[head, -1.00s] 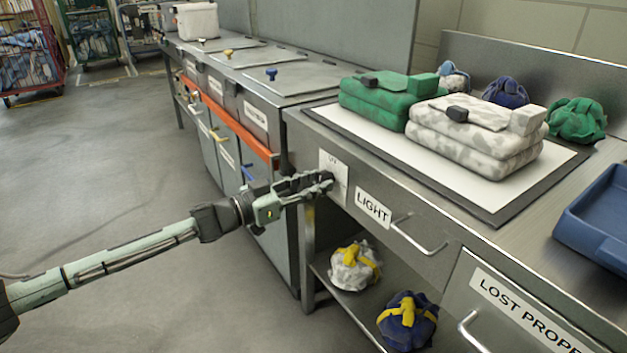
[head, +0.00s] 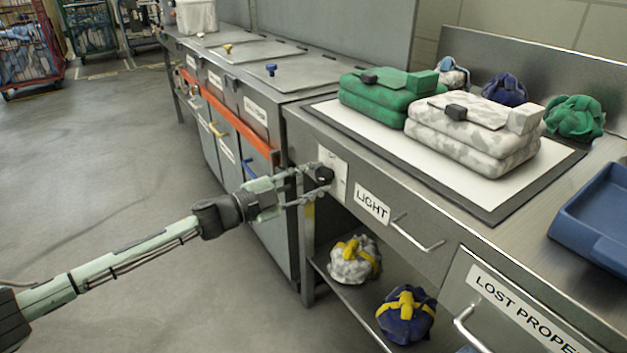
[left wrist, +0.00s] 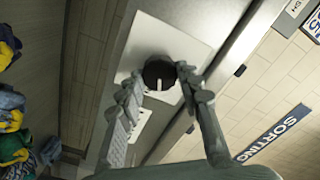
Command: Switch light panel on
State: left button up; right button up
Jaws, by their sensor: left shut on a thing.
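The light control is a round black knob (head: 325,174) on a white plate (head: 339,160) on the counter front, left of the "LIGHT" label (head: 373,206). In the left wrist view the knob (left wrist: 159,73) shows a white mark pointing toward the bottom of the picture. My left gripper (head: 313,183) is shut on the knob, one finger on each side; its fingers also show in the left wrist view (left wrist: 158,79). The light panel (head: 450,178) is a pale white surface in a dark frame on the counter. I cannot tell whether it is lit. My right gripper is out of view.
A green folded bag (head: 375,94) and a grey-white patterned bag (head: 470,140) lie on the panel. A blue tray (head: 595,215) stands at right. A drawer handle (head: 418,236) sticks out near the knob. Bundled bags (head: 354,260) sit on the lower shelf.

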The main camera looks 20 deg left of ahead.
pick_arm(q)
jog(key=shift+m, duration=1.2)
jog(key=shift+m+b, duration=0.35)
jog(key=shift+m, duration=0.55)
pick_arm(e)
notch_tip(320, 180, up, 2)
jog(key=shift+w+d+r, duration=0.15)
pick_arm(q)
jog(key=o, duration=1.2)
jog(key=shift+c, duration=0.2)
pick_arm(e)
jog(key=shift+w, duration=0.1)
pick_arm(q)
jog(key=v, duration=1.2)
